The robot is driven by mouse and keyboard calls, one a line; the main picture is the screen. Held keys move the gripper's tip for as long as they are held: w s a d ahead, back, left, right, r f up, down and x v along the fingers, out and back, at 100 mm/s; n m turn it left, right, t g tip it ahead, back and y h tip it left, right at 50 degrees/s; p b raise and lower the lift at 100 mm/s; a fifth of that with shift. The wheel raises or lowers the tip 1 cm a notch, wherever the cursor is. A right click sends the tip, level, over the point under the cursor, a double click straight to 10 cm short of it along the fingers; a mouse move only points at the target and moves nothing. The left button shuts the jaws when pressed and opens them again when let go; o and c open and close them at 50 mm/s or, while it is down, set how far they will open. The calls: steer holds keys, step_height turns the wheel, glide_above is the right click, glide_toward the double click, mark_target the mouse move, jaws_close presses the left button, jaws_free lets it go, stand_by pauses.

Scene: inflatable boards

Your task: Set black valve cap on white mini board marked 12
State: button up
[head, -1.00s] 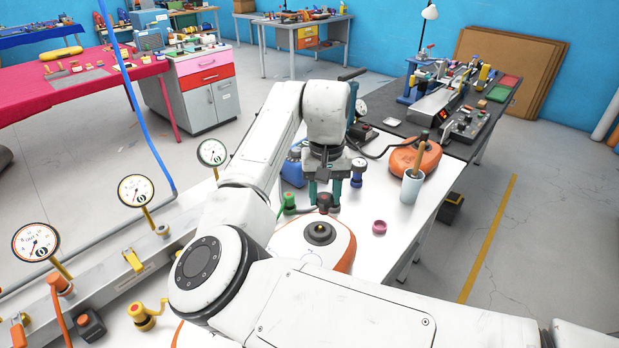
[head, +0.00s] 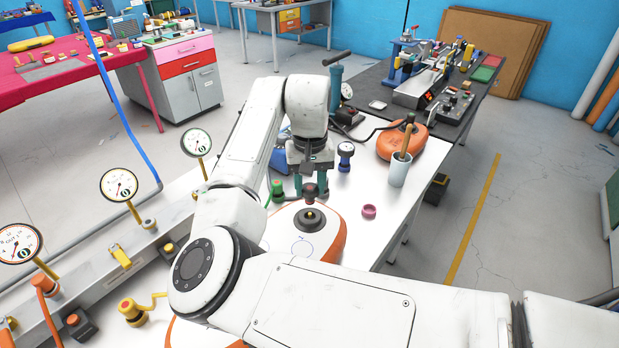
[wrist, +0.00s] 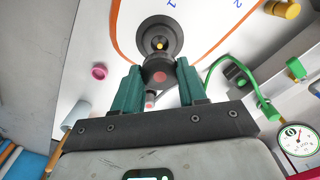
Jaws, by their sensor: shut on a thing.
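The black valve cap (head: 310,190), with a reddish spot on it, is held between the teal fingers of my gripper (head: 311,186). In the wrist view the cap (wrist: 157,74) sits between the fingertips. The white mini board (head: 285,240) with orange sides lies on the table below. The blue digits 1 and 2 show on the board (wrist: 205,14) in the wrist view. Its round black valve (head: 310,219) has a yellow centre, uncovered. The cap is close by the valve and appears above it; the exact gap cannot be told.
A pink ring (head: 369,211) lies right of the board. A green cap piece (head: 277,188) with a hose is at its left, and a blue one (head: 345,155) stands behind. A cup with a wooden handle (head: 398,174) and an orange unit (head: 402,141) are at the back right. Gauges (head: 118,185) line the left.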

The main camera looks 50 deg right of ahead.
mark_target(310, 188)
steer(key=shift+f+b, duration=0.5)
steer(key=shift+f, duration=1.25)
steer(key=shift+p, duration=1.3)
stand_by(0.4)
steer(key=shift+f+b, duration=0.6)
steer(key=shift+f, duration=0.8)
steer(key=o, duration=1.1)
steer(key=shift+r, duration=0.15)
step_height(310, 188, up, 10)
steer(key=shift+r+b, duration=0.25)
steer(key=shift+b, duration=0.05)
stand_by(0.3)
